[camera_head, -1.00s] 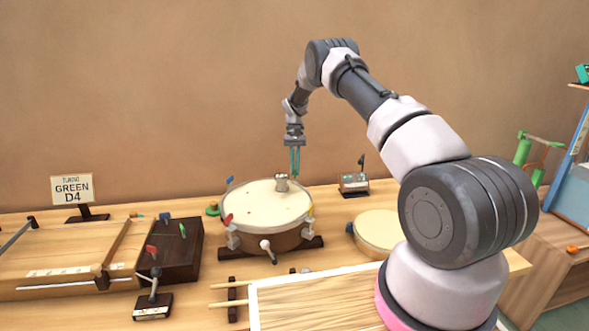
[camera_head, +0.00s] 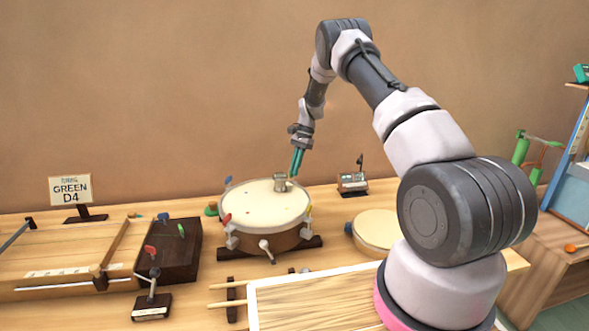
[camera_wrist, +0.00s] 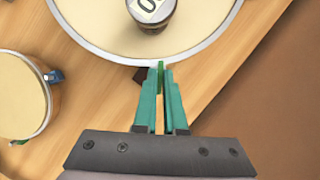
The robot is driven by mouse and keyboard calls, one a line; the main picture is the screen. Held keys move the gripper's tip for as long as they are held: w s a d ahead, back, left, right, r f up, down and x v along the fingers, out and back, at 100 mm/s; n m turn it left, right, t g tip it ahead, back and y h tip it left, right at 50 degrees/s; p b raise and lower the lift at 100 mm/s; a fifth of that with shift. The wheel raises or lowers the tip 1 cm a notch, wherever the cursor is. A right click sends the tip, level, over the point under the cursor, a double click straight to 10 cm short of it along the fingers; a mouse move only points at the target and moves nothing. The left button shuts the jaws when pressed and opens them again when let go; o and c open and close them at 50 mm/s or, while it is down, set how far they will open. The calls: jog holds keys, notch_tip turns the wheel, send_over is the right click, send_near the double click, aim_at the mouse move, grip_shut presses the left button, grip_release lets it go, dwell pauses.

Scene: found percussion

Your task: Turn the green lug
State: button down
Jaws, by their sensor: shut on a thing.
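The round drum (camera_head: 265,203) has a cream head and colored lugs round its rim. The green lug (camera_wrist: 160,72) shows as a thin green piece between my teal fingertips, just outside the drum's rim in the wrist view. My gripper (camera_wrist: 161,88) is shut on it. In the head view my gripper (camera_head: 294,174) is at the drum's far side, tilted, and the green lug cannot be made out there. Red (camera_head: 226,219), blue (camera_head: 228,180), yellow (camera_head: 309,210) and white (camera_head: 265,245) lugs also show.
A small metal cylinder (camera_head: 280,181) stands on the drumhead close to my fingers; its label shows in the wrist view (camera_wrist: 150,9). A sign (camera_head: 70,188) reads "GREEN D4". A smaller drum (camera_head: 378,230) is at right, and a small meter-like box (camera_head: 352,182) stands behind it.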

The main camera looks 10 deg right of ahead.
jog(key=shift+m, duration=0.3)
dwell(0.4)
jog(key=c, duration=1)
grip_release()
jog(key=shift+r, duration=0.1)
jog(key=v, duration=1)
jog(key=shift+d+r, duration=0.2)
jog(key=shift+r, duration=0.1)
jog(key=shift+s, duration=0.1)
